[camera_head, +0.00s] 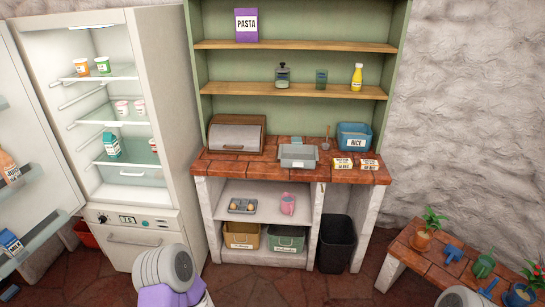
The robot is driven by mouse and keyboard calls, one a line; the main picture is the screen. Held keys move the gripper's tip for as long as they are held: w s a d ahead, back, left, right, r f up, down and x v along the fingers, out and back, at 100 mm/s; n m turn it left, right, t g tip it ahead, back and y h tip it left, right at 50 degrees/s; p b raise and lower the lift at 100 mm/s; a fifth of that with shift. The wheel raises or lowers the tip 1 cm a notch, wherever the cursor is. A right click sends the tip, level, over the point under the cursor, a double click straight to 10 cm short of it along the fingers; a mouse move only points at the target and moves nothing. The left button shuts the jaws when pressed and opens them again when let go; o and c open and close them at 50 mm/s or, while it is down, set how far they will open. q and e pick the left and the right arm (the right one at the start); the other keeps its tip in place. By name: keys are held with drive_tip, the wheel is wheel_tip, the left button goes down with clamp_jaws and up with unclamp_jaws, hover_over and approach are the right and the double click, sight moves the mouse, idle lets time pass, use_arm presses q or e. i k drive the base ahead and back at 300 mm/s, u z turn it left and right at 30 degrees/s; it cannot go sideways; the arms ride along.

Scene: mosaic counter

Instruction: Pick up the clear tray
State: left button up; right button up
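A pale grey, see-through-looking tray (298,163) sits on the red tiled counter (225,167), near its middle and close to the front edge. A small light-coloured item (297,141) shows at its back edge; I cannot tell if it is in the tray or behind it. Neither of my grippers is in view. Only rounded grey and purple parts of my own body show at the bottom edge, well apart from the tray.
A bread box (236,134) stands left of the tray. A blue rice bin (354,136) and two small yellow packets (342,163) are to its right. An open fridge (120,130) is at left, a black bin (336,243) below, and a plant bench (425,262) at lower right.

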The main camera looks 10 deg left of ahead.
sight(291, 156)
drive_tip(key=u, duration=0.8)
drive_tip(key=i, duration=2.45)
drive_tip(key=z, duration=1.15)
